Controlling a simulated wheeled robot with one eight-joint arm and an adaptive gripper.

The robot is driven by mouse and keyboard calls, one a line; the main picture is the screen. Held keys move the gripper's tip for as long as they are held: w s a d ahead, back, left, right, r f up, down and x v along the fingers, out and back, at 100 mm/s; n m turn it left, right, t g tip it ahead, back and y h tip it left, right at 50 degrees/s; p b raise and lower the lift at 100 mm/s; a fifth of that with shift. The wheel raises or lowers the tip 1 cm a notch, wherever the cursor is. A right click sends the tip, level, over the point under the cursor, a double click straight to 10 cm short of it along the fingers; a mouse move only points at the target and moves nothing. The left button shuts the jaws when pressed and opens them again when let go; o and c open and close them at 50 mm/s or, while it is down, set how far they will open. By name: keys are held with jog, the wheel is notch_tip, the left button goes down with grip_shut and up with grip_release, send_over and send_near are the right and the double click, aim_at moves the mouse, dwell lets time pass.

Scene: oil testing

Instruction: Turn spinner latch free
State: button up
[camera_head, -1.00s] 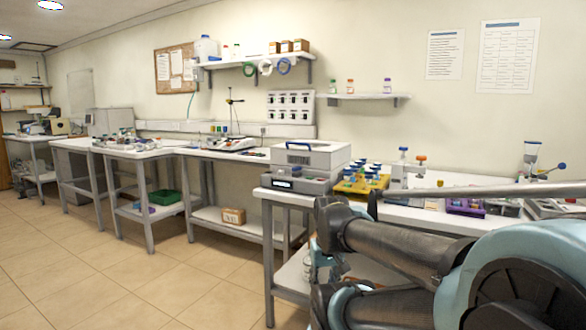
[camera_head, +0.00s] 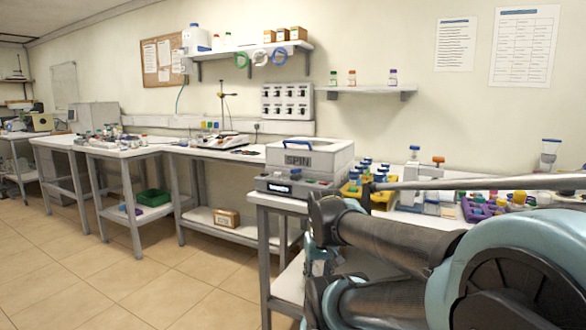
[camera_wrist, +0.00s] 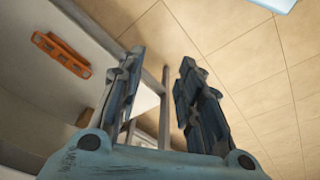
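The spinner (camera_head: 318,158) is a pale grey box marked "SPIN" on the near bench, with a blue bar on its lid. Its lid looks closed. Its darker base (camera_head: 290,186) has a small lit display and small coloured controls at the front. I cannot make out which part is the latch. My gripper (camera_wrist: 162,58) shows in the wrist view with two dark fingers apart and nothing between them. Floor and a bench leg lie beyond the fingers. The spinner is not recognisable in the wrist view. In the head view my arm fills the lower right, and I cannot make out the gripper there.
A yellow rack (camera_head: 352,190) with blue-capped vials stands right of the spinner. A purple rack (camera_head: 476,209) stands further right. An orange slotted piece (camera_wrist: 62,54) shows in the wrist view on a pale surface. Open tiled floor (camera_head: 110,275) lies to the left.

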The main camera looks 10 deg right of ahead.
notch_tip(320, 180, up, 37)
jog(key=m+h, duration=0.4)
jog(key=m, duration=0.8)
send_over(296, 171)
jog(key=s+a, duration=0.3)
jog(key=a, duration=0.3)
jog(key=x, duration=1.6)
jog(key=shift+w, duration=0.3)
grip_shut()
